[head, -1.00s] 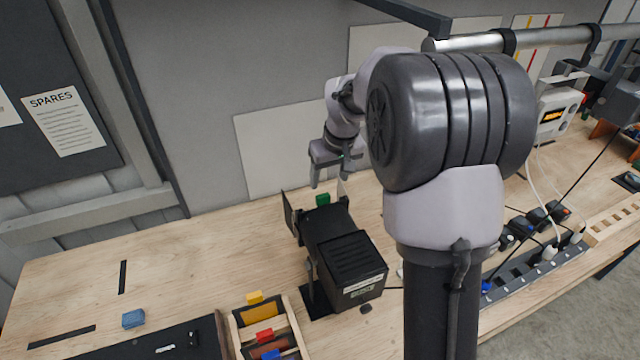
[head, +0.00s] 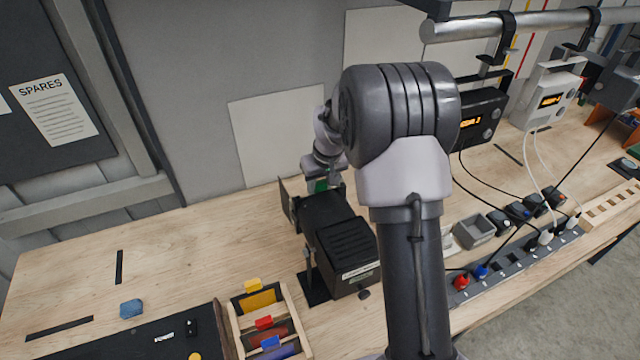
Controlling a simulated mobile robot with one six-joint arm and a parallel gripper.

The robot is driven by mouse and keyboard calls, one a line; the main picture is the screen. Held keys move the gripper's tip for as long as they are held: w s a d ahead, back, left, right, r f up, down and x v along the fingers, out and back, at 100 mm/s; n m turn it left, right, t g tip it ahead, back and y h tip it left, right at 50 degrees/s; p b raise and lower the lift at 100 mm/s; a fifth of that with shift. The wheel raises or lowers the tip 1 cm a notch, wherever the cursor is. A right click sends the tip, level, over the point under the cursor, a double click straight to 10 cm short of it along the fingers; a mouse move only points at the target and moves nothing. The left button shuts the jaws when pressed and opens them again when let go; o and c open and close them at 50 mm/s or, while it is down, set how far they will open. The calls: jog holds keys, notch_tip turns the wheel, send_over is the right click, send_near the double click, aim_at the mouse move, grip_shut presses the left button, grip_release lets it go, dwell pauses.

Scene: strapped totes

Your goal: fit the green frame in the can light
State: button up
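The black can light (head: 345,250) stands on the bench on a dark base, with its ribbed back toward me. A dark flap (head: 287,200) sticks up at the left of its far end. The green frame (head: 321,185) shows only as a small green patch at the top of that far end; the rest is hidden, and I cannot tell how deep it sits. My gripper (head: 321,182) is down at this green patch, with a finger on either side. It is too small and partly covered to tell whether the fingers are closed on it.
A wooden rack (head: 239,329) with yellow, red and blue tabbed frames stands at the front left. A blue block (head: 131,308) lies left of it. A power strip (head: 500,290) with plugs and cables runs along the right. The bench left of the light is mostly clear.

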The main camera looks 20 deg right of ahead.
jog(key=c, duration=0.4)
jog(key=o, duration=0.6)
grip_shut()
jog(key=shift+r+p, duration=1.85)
jog(key=shift+r, duration=1.2)
